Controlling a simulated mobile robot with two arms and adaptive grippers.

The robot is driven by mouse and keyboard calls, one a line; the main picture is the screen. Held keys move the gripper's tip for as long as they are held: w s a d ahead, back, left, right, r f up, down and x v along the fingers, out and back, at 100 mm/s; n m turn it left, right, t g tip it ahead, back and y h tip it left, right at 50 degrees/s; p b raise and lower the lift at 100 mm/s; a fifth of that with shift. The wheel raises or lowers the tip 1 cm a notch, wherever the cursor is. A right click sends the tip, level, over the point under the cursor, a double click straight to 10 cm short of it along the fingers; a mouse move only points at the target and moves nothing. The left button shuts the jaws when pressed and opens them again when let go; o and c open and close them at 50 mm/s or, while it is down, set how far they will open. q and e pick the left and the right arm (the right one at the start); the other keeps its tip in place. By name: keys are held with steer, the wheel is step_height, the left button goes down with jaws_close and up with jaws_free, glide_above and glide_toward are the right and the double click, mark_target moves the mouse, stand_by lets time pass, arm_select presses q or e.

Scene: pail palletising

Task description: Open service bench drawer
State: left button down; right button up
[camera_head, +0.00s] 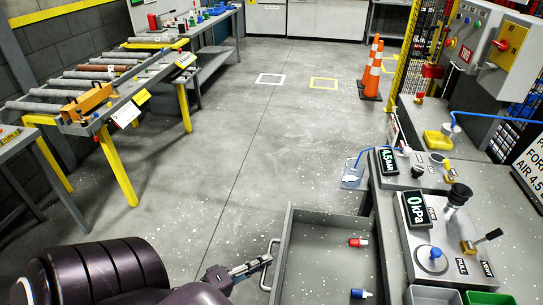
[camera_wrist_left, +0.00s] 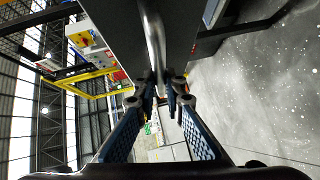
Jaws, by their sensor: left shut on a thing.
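The service bench (camera_head: 393,237) stands at the right of the head view. Its grey drawer (camera_head: 312,262) is pulled out to the left, so its inside shows. A red-capped item (camera_head: 358,242) and a blue-capped item (camera_head: 361,293) lie in it. My left gripper (camera_head: 262,263) is shut on the drawer handle (camera_head: 269,247) at the drawer's front. In the left wrist view, the fingers (camera_wrist_left: 166,98) close around the handle bar (camera_wrist_left: 154,42), beside the dark drawer front (camera_wrist_left: 118,38). My right gripper is not in view.
A roller conveyor (camera_head: 100,92) with yellow legs stands at the left. Orange cones (camera_head: 373,72) stand at the back. The middle floor is clear.

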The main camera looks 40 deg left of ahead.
arm_select(q)
steer(key=shift+s+a, duration=0.1)
steer(key=c, duration=2)
jaws_free()
steer(key=v, duration=1.2)
steer(key=shift+r, duration=0.1)
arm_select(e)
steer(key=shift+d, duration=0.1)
